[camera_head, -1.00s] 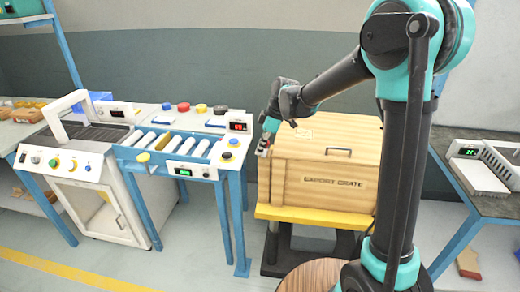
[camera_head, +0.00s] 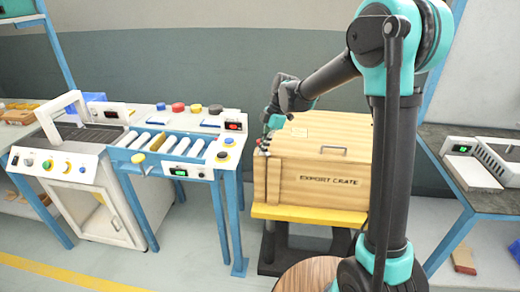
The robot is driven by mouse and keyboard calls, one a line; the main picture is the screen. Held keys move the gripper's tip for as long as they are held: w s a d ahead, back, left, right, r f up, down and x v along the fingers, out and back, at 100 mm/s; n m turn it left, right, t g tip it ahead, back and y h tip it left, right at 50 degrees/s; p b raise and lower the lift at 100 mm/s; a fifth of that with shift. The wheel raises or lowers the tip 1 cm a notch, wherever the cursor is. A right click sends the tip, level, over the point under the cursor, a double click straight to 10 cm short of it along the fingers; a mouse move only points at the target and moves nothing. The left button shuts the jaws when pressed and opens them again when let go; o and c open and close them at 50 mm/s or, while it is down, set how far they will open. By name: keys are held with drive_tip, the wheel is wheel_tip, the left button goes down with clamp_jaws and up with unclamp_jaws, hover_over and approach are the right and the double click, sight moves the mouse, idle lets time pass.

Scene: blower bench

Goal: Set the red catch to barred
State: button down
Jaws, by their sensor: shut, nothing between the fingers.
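My gripper (camera_head: 263,147) points downward at the upper left front corner of the wooden crate marked "EXPORT CRATE" (camera_head: 315,196). It is shut and empty. A small reddish patch shows right at the fingertips; I cannot tell whether it is the red catch or part of my gripper. The catch's position cannot be read, and my gripper and wrist cover that corner. I cannot tell whether the fingertips touch the crate. The crate's lid looks closed, with a dark handle (camera_head: 333,149) on it.
The crate stands on a yellow-edged stand (camera_head: 310,215). To the left is a blue roller bench (camera_head: 160,150) with coloured buttons, including a red one (camera_head: 178,108), and a white machine (camera_head: 62,168). A dark table (camera_head: 495,200) is at the right. Floor shows between bench and stand.

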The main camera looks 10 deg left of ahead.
drive_tip(key=shift+w+d, duration=0.2)
drive_tip(key=shift+d, duration=0.2)
drive_tip(key=shift+w+d, duration=0.15)
drive_tip(key=shift+d, duration=0.2)
idle(0.6)
drive_tip(key=shift+s+d, duration=0.3)
drive_tip(key=shift+d, duration=0.3)
